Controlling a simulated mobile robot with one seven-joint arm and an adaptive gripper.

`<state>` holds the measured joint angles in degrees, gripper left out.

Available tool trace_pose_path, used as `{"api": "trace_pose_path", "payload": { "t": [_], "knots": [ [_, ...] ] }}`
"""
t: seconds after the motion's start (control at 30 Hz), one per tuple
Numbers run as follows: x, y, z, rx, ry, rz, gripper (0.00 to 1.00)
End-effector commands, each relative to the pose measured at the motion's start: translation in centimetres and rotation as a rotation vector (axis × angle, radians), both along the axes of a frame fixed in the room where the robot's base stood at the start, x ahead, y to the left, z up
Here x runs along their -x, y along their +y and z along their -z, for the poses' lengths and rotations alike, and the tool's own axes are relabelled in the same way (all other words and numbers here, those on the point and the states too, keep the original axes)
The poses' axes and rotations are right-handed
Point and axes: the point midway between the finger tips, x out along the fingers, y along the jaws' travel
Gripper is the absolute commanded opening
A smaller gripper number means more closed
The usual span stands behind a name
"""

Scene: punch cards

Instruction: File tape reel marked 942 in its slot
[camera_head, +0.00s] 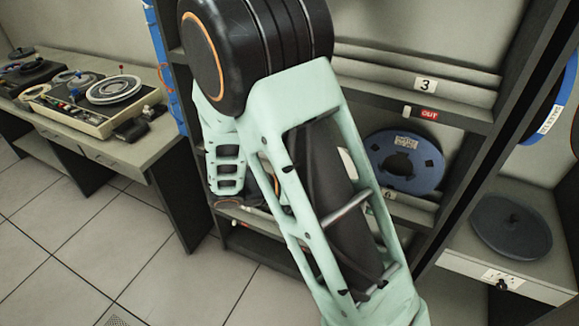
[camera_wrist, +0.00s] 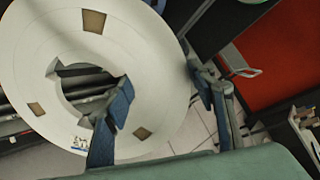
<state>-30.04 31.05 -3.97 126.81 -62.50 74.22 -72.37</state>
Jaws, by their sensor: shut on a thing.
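A large white tape reel (camera_wrist: 165,60) with tan square windows and an open hub fills the left of the wrist view. My gripper (camera_wrist: 158,76) is shut on the reel's flat ring, one finger over its face by the hub, the other beyond its outer rim. In the head view my arm hides the gripper and most of the reel. A shelf rack (camera_head: 440,95) behind the arm has a "3" label (camera_head: 426,84) and a red OUT tag (camera_head: 421,113).
A blue reel (camera_head: 425,170) stands on the rack's lower shelf. A dark disc (camera_head: 510,228) lies on a unit at right, and another blue reel (camera_head: 553,110) is above it. A desk (camera_head: 120,148) with a tape machine (camera_head: 95,100) is at left. The tiled floor between is clear.

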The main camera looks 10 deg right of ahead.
Motion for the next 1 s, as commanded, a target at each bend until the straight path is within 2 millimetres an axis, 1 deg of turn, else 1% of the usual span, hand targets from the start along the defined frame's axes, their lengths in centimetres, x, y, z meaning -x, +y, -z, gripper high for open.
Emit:
{"api": "trace_pose_path", "payload": {
  "t": [0.03, 0.1, 0.17, 0.3, 0.4, 0.5, 0.6, 0.77, 1.0],
  "knots": [
    [-0.7, 0.7, -0.5, 0.048, -0.006, -0.096, 0.08],
    [-1.8, 1.6, -1.2, 0.11, -0.023, -0.223, 0.08],
    [-2.7, 2.6, -1.8, 0.157, -0.046, -0.326, 0.08],
    [-4.7, 5.5, -3.0, 0.25, -0.104, -0.541, 0.08],
    [-5.8, 7.7, -3.7, 0.296, -0.146, -0.662, 0.08],
    [-6.5, 9.5, -4.2, 0.324, -0.181, -0.746, 0.08],
    [-6.9, 10.6, -4.4, 0.34, -0.204, -0.797, 0.08],
    [-7.4, 10.8, -4.6, 0.346, -0.215, -0.817, 0.08],
    [-9.2, 9.4, -4.6, 0.345, -0.217, -0.813, 0.08]
  ]
}}
